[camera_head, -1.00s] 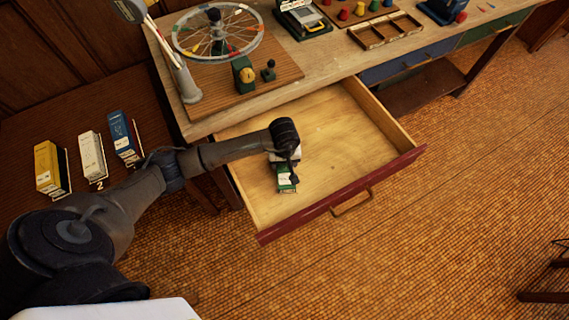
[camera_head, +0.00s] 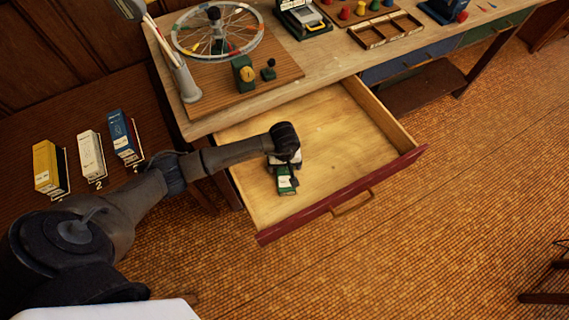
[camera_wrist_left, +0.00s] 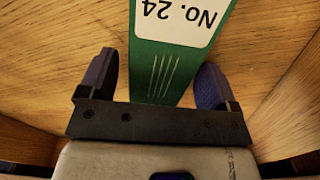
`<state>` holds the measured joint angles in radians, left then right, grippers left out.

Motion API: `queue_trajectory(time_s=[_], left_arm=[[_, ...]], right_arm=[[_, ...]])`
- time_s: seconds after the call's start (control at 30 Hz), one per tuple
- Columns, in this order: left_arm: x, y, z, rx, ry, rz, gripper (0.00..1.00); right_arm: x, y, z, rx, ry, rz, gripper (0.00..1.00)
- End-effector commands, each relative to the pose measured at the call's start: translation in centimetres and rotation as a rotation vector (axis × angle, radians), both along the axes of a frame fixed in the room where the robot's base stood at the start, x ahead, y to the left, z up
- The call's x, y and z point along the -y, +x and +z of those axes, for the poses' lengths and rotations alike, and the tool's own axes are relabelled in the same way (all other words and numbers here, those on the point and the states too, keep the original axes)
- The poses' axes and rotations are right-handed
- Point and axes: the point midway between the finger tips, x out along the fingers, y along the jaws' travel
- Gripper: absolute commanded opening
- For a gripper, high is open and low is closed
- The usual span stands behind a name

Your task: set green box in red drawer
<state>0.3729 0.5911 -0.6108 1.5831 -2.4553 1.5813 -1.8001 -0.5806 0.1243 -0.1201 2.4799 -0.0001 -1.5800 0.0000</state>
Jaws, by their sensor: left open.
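The green box (camera_head: 286,183) lies on the wooden floor of the open drawer with the red front (camera_head: 345,197), in its left part. In the left wrist view the green box (camera_wrist_left: 165,60) shows a white label reading "No. 24". The gripper hides part of the box in the head view. My right gripper is not in view.
The drawer's right half is bare. A yellow box (camera_head: 49,168), a white box (camera_head: 91,156) and a blue box (camera_head: 124,136) stand on the dark table at left. The workbench (camera_head: 330,62) above carries a spoked wheel (camera_head: 218,32) and a sectioned wooden tray (camera_head: 385,31).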

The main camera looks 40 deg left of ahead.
Motion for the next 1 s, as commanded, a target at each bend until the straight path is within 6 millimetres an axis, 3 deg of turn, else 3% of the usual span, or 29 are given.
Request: queue_trajectory(time_s=[0.2,0.7,1.0], left_arm=[[0.0,0.1,1.0,0.002,-0.001,0.000,0.84],[-0.1,0.1,9.7,0.003,0.001,-0.001,0.84],[0.0,0.0,12.1,0.001,0.001,0.000,0.84]], right_arm=[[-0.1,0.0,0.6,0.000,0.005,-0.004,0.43],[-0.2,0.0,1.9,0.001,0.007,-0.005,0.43],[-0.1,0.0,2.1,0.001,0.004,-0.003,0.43]])
